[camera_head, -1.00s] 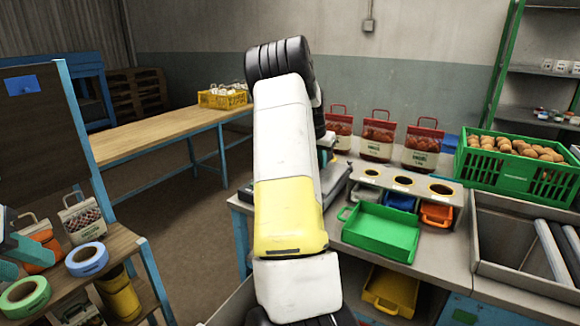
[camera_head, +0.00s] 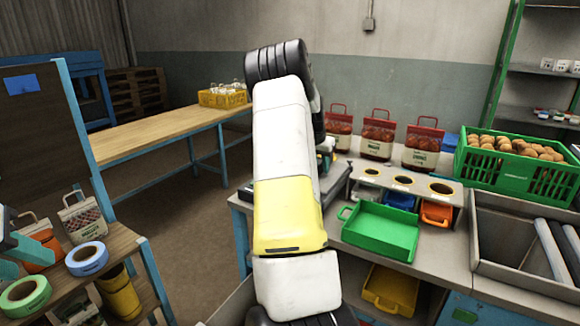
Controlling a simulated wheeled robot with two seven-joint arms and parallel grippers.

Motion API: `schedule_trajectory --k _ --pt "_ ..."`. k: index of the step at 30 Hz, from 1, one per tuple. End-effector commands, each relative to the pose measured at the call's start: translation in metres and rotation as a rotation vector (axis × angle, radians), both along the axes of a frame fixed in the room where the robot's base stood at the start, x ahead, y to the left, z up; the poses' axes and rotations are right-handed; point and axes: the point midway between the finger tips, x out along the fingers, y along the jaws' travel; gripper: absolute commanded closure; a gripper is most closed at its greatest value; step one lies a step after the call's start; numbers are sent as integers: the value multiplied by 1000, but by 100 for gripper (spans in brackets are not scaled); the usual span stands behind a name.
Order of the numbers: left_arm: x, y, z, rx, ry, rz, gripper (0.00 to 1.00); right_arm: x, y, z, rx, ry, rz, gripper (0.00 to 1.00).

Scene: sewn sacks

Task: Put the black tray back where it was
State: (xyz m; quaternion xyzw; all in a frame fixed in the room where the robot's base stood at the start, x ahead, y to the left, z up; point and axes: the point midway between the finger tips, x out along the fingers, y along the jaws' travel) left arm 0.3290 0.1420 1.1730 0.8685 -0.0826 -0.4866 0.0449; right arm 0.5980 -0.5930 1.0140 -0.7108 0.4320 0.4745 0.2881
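No black tray can be made out for certain. A dark grey flat object (camera_head: 335,181) lies on the grey workbench (camera_head: 448,252), mostly hidden behind my raised white and yellow arm; I cannot tell whether it is the tray. The arm rises through the middle of the view and bends at a black joint near the top. A dark and white part of it shows just beyond, above the bench. Neither gripper's fingers can be seen, so I cannot tell what they hold.
A green tray (camera_head: 380,232) stands on the bench before a holder with round holes (camera_head: 403,181). Several red-topped sacks (camera_head: 377,136) stand behind. A green crate (camera_head: 512,172) of round brown items is at right. Tape rolls (camera_head: 87,258) lie on the left shelf.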

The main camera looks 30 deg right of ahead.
Motion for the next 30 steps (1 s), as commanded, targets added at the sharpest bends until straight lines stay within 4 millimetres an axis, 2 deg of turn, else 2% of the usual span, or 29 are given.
schedule_trajectory --k 5,12,16,21,26,29,30 --pt "0 0 0 0 0 0 64 -3 8 24 -2 -5 2 74" --pt "0 0 0 0 0 0 64 -12 27 73 -1 -4 2 74" --pt "0 0 0 0 0 0 64 -17 34 94 -2 -4 2 74" --pt "0 0 0 0 0 0 64 -20 40 109 0 -2 -1 74" --pt "0 0 0 0 0 0 64 -22 43 113 5 -3 4 74" --pt "0 0 0 0 0 0 64 -25 60 118 33 -19 37 74" --pt "0 0 0 0 0 0 64 -28 72 121 51 -31 61 74"
